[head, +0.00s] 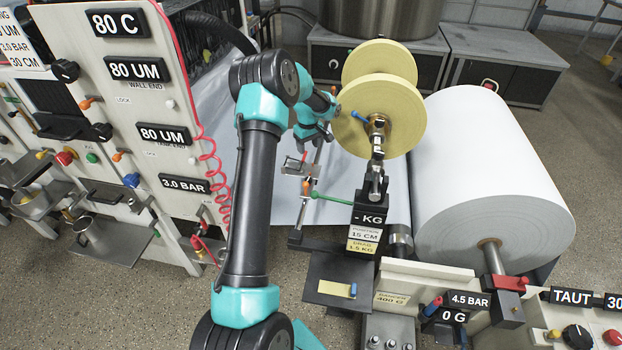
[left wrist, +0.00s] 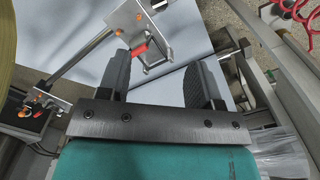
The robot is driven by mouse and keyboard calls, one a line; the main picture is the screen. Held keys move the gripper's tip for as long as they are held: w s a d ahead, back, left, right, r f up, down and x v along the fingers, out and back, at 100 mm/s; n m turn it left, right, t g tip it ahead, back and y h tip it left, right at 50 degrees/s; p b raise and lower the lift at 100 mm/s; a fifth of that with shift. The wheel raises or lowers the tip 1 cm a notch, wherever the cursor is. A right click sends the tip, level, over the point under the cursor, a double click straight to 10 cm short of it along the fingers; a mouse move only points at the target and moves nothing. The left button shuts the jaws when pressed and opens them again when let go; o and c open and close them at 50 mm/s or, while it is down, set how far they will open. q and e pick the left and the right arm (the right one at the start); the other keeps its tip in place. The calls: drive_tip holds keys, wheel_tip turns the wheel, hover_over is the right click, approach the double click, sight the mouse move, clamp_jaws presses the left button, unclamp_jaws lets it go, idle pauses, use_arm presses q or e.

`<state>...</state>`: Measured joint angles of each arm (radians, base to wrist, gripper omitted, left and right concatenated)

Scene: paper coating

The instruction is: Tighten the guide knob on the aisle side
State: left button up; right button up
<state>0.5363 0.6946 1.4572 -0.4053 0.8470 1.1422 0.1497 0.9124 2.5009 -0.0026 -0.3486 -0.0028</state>
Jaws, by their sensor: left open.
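A metal guide bracket (head: 297,166) with a small red knob sits on the rail beside the web in the head view. In the left wrist view the red knob (left wrist: 140,50) shows on the bracket frame (left wrist: 155,58), close to the left finger and within the span between the fingers. I cannot tell whether it touches. My left gripper (head: 308,146) is over the bracket, pointing down; in the left wrist view its jaws (left wrist: 160,64) are open and empty. An orange knob (head: 306,187) shows nearer on the rail. My right gripper is out of view.
The white paper roll (head: 490,180) and yellow discs (head: 388,112) stand to the right. A green lever (head: 332,198) sticks out near the rail. The control panel (head: 110,100) and a coiled red hose (head: 212,175) are on the left.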

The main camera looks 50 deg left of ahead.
sight(309, 179)
use_arm(q)
wheel_tip(309, 179, down, 17)
drive_tip(key=shift+f, duration=0.15)
idle(0.5)
drive_tip(key=shift+c, duration=0.4)
drive_tip(key=c, duration=0.8)
drive_tip(key=shift+c, duration=0.2)
